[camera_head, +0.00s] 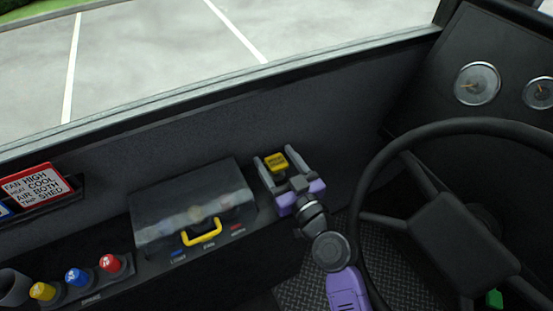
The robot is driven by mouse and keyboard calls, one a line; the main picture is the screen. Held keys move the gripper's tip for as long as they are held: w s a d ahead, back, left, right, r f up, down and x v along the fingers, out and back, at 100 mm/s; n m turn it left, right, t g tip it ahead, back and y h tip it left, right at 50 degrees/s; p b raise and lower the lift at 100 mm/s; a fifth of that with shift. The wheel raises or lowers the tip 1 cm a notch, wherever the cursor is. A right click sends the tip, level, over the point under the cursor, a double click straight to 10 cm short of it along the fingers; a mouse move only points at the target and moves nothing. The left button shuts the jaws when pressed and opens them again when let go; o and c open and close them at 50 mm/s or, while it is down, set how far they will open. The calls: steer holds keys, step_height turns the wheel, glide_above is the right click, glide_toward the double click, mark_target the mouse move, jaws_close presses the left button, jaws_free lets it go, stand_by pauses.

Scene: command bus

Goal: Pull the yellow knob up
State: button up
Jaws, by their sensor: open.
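A square yellow knob (276,163) with dark lettering, too small to read, is near the end of the side console. My gripper (275,159) is open, with one grey finger on the left of this knob and the other on its right. A gap seems to show beside the knob, but I cannot tell whether either finger touches it. The knob's stem and base are hidden by my gripper.
Left of my gripper is a dark box (190,200) with a yellow handle (202,232). Yellow (42,291), blue (76,277) and red (110,263) round-topped controls stand at lower left. A steering wheel (440,127) is close on the right. The window wall rises behind.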

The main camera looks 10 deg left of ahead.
steer(key=b+v, duration=0.1)
steer(key=v, duration=0.6)
steer(key=shift+s+d, duration=0.2)
steer(key=shift+s, duration=0.1)
